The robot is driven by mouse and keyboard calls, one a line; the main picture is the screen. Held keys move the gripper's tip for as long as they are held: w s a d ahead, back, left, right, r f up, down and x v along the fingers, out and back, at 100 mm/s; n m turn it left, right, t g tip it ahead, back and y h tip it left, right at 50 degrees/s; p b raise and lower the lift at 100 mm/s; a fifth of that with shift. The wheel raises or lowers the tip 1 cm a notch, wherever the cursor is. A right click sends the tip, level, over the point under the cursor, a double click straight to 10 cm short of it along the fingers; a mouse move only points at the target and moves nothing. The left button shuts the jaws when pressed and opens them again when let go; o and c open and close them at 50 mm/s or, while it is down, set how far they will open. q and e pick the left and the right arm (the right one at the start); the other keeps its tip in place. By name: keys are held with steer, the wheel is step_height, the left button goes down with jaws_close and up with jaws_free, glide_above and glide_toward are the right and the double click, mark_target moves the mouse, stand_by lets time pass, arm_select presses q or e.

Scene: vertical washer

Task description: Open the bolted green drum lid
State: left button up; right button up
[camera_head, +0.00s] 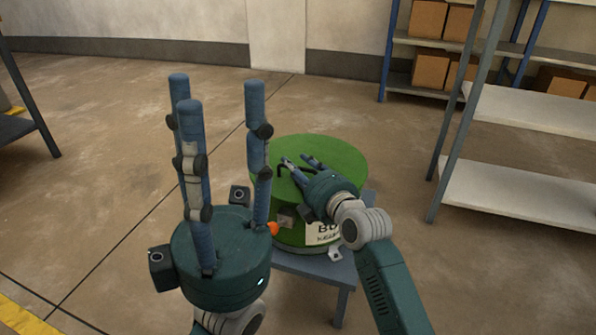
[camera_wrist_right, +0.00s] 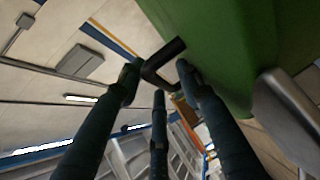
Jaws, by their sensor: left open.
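The green drum (camera_head: 290,233) stands on a small grey-blue stand, with its round green lid (camera_head: 335,160) on top. A black bar handle (camera_head: 283,171) rises from the lid; the right wrist view shows the bent handle (camera_wrist_right: 160,64) beside the green surface. My right gripper (camera_head: 297,161) is at the lid, its fingertips around the handle. The fingertips (camera_wrist_right: 157,76) are apart, and firm contact cannot be told. My left gripper (camera_head: 210,92) is open and empty, fingers pointing up, in front and left of the drum. My grippers hide part of the drum's front and its label.
The grey-blue stand (camera_head: 310,265) holds the drum above the floor. Shelving (camera_head: 530,190) with pale boards is at the right, and several cardboard boxes (camera_head: 428,20) sit on racks at the back. The floor (camera_head: 90,170) at the left is clear.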

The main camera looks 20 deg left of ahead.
steer(key=shift+c, duration=0.3)
jaws_close()
steer(key=shift+r, duration=0.1)
